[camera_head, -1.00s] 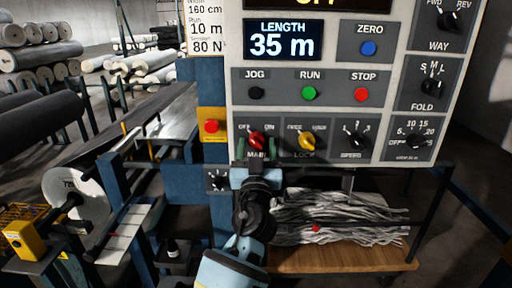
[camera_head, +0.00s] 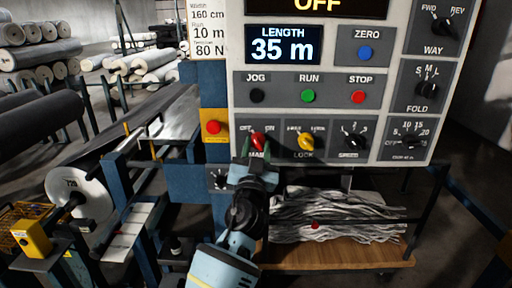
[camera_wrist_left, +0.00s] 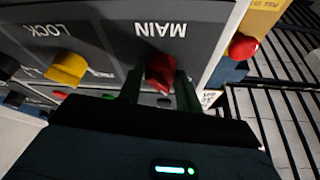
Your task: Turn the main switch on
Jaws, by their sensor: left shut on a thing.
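The red MAIN switch knob (camera_head: 257,139) sits at the lower left of the grey control panel (camera_head: 237,75), between the OFF and ON marks. The display above reads OFF. My left gripper (camera_head: 258,150) is at the knob, its green fingers on either side of it. In the left wrist view the red knob (camera_wrist_left: 160,73) shows between the two fingers (camera_wrist_left: 160,90), which are shut on it. The fingers hide part of the knob and its lettering. My right gripper is not in view.
The yellow LOCK knob (camera_head: 305,141) is close to the right of the MAIN switch. A red button on a yellow box (camera_head: 213,128) is close to the left. A wooden shelf (camera_head: 340,256) with grey cloth lies below the panel.

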